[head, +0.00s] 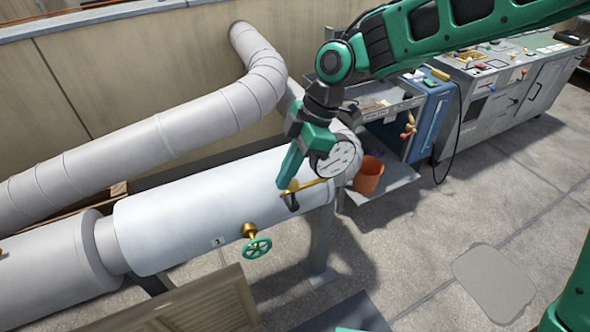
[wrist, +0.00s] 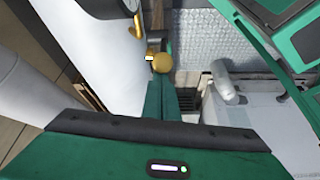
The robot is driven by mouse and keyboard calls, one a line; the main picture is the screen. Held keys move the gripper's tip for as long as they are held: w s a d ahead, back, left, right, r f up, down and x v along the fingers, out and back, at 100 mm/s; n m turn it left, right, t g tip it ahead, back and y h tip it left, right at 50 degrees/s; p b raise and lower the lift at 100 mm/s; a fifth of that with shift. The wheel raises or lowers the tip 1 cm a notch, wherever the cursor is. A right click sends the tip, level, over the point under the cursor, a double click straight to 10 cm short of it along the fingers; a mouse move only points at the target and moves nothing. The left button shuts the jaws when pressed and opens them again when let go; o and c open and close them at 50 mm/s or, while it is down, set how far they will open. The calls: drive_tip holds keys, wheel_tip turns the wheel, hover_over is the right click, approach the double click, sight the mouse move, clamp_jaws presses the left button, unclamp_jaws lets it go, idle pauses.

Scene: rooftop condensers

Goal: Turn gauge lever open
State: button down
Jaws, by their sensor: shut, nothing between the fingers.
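The round white-faced gauge (head: 340,160) stands above the right end of the white tank. A brass lever (head: 312,184) sits below it, with a dark end (head: 293,202) at its left. My green gripper (head: 284,183) points down at the lever's left part, its fingers together and empty. In the wrist view my gripper's shut fingers (wrist: 164,86) reach up to a round brass part (wrist: 162,62), very close to it. I cannot tell whether they touch. My gripper hides part of the lever and the gauge's left edge.
The white tank (head: 190,215) carries a green handwheel (head: 257,247) on its front side. An orange bucket (head: 368,174) stands on a low shelf to the right. Grey cabinets (head: 510,80) stand behind. The floor at right is mostly open.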

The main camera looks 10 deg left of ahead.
drive_tip(key=shift+w+d, duration=0.15)
drive_tip(key=shift+d, duration=0.05)
idle(0.3)
